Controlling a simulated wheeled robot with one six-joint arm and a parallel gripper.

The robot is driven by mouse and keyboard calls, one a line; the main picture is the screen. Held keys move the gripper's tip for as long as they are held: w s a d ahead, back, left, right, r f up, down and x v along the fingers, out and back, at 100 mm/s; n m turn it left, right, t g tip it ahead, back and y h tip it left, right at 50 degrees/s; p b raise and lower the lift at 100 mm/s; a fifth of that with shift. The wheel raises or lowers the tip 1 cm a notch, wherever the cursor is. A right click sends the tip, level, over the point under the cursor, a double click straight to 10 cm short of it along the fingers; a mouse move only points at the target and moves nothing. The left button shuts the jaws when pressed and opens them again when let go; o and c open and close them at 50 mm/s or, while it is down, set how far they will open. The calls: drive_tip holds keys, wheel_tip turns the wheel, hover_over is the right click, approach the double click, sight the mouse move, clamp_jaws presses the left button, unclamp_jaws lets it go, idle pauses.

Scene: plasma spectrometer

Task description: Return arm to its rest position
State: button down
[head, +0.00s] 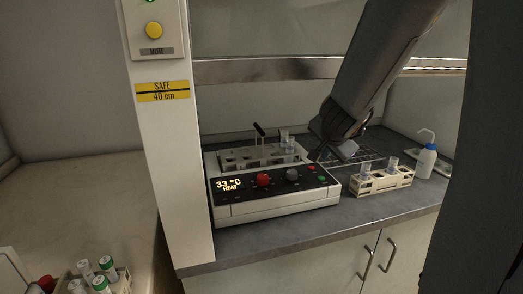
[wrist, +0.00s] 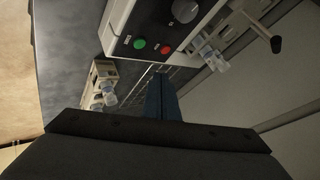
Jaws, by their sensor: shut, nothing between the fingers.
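My gripper (head: 323,153) is inside the fume hood, at the end of my dark arm that comes down from the upper right in the head view. It is above the area just behind the right end of the heater. In the wrist view its fingers (wrist: 161,95) are together and hold nothing. The white heater (head: 275,205) has a red knob, a grey knob and a display reading 33 °C HEAT. The heater also shows at the top of the wrist view (wrist: 150,30). A rack (head: 262,155) with a clear vial and a black handle sits on the heater.
A small beige rack (head: 382,182) with clear vials stands right of the heater. A wash bottle (head: 426,161) stands farther right. A wire rack (head: 370,153) lies behind. The hood's white post (head: 172,130) and metal sash bar (head: 270,70) border the opening. Green-capped tubes (head: 102,282) stand lower left.

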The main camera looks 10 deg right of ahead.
drive_tip(key=s+a+f+n, duration=0.1)
drive_tip(key=a, duration=0.1)
drive_tip(key=a+f+n+y, duration=0.1)
drive_tip(key=a, duration=0.1)
drive_tip(key=s+a+f+n+g+y, duration=0.1)
drive_tip(key=a, duration=0.1)
drive_tip(key=shift+s+a+f, duration=0.2)
drive_tip(key=shift+s+a, duration=0.1)
drive_tip(key=shift+a, duration=0.05)
drive_tip(key=s+a+f+n+g, duration=0.1)
drive_tip(key=s+a+f+n, duration=0.1)
drive_tip(key=s+a, duration=0.1)
drive_tip(key=s+a+f+n+g+y, duration=0.1)
drive_tip(key=s+a+f+n, duration=0.1)
drive_tip(key=s+a, duration=0.1)
drive_tip(key=s+a+f+n+g+y, duration=0.1)
drive_tip(key=s+a+f+n, duration=0.1)
drive_tip(key=s+a, duration=0.1)
drive_tip(key=shift+s+f+n+g, duration=0.1)
drive_tip(key=shift+s+n+g, duration=0.3)
drive_tip(key=shift+s, duration=0.3)
drive_tip(key=s+a+f+n+g, duration=0.1)
drive_tip(key=s+f+n+g, duration=0.1)
drive_tip(key=s, duration=0.6)
drive_tip(key=shift+s+f+n+g+h, duration=0.3)
drive_tip(key=shift+n+g, duration=0.2)
drive_tip(key=shift+n, duration=0.4)
